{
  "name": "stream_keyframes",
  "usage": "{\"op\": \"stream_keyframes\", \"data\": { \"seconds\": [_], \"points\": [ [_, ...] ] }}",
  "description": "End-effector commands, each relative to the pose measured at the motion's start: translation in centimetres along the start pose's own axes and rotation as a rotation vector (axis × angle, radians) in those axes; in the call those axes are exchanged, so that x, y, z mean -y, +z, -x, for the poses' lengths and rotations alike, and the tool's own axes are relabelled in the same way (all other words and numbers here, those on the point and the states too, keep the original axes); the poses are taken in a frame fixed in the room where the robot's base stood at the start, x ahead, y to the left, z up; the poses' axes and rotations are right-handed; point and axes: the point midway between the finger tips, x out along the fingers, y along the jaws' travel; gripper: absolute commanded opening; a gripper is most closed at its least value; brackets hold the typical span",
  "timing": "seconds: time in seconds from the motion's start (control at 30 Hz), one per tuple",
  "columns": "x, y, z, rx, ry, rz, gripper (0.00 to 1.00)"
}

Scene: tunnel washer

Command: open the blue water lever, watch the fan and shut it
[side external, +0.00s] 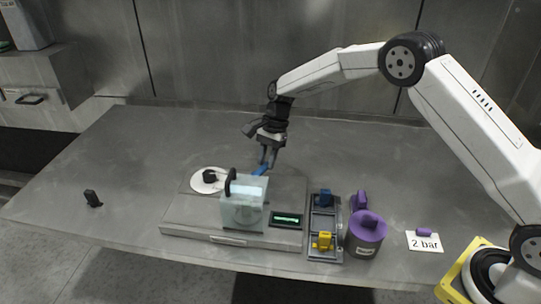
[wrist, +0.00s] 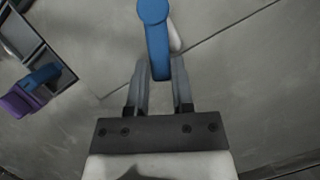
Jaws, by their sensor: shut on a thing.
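The blue water lever (side external: 261,169) is at the back of the grey machine base, behind the clear box. It also shows in the wrist view (wrist: 154,30), rounded at its far end. My gripper (side external: 269,160) reaches down from above and is shut on the lever. In the wrist view my two fingers (wrist: 160,75) lie on either side of its near end. The fan (side external: 244,212) shows only faintly inside the clear box (side external: 231,217), so I cannot tell whether it turns. The lever's base is partly hidden behind the box in the side view.
A white disc (side external: 199,186) with a black knob is left of the box. A small display (side external: 287,219) is at its right. A tray (side external: 314,226) with blue and yellow pieces, a purple pot (side external: 364,238) and a "2 bar" card (side external: 424,246) stand further right. The table's left is mostly clear.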

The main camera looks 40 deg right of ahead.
Motion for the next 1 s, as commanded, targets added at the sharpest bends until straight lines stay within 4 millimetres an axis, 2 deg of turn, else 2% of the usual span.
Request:
{"op": "stream_keyframes", "data": {
  "seconds": [0.4,1.0],
  "points": [
    [1.5,0.0,-0.1,-0.004,0.106,0.253,0.0],
    [1.7,0.1,-0.1,-0.004,0.125,0.301,0.0]
  ]
}}
